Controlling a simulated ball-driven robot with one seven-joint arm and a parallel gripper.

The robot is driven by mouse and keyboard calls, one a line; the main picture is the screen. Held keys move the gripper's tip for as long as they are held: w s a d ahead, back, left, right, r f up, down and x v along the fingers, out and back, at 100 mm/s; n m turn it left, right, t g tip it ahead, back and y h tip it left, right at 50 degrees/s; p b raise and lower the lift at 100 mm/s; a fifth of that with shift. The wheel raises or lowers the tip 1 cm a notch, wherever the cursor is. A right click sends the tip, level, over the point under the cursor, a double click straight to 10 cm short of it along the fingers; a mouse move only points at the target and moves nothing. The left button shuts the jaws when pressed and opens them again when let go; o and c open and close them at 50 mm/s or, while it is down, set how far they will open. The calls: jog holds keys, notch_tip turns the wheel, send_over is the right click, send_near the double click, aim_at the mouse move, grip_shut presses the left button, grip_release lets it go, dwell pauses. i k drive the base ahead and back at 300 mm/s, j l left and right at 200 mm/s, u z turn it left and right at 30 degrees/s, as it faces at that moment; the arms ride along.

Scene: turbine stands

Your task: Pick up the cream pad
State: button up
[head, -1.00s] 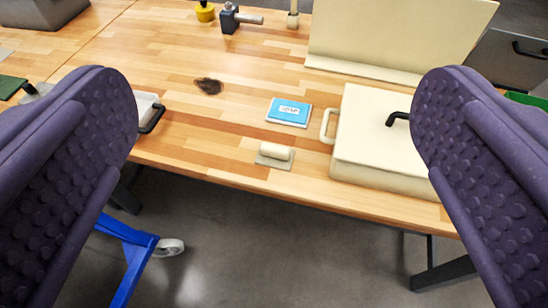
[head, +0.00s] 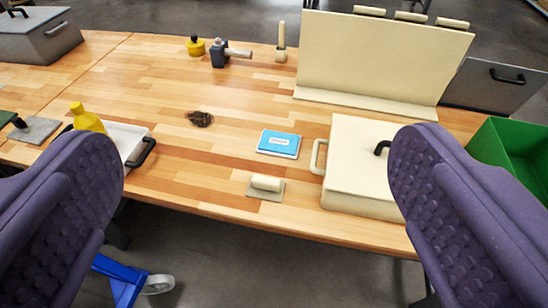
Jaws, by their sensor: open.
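The cream pad (head: 265,188) is a small flat plate with a rounded cream grip on top. It lies on the wooden table (head: 200,165) near its front edge, left of a cream lidded box. My gripper (head: 258,165) shows as two purple, studded fingers, spread wide at the left and right of the view. The pad appears between them but farther off, and nothing is held. The pad is fully visible.
A blue booklet (head: 279,143) lies just behind the pad. The cream box (head: 354,165) with handles stands right of it. A dark brown clump (head: 200,118), a white tray (head: 125,139), a yellow bottle (head: 87,118) and a green bin (head: 515,155) are around. A cream panel (head: 380,58) stands behind.

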aim_at(269, 190)
jog(key=i+z, duration=0.2)
jog(key=i, duration=0.45)
jog(key=i+j+z, duration=0.25)
jog(key=i, duration=0.4)
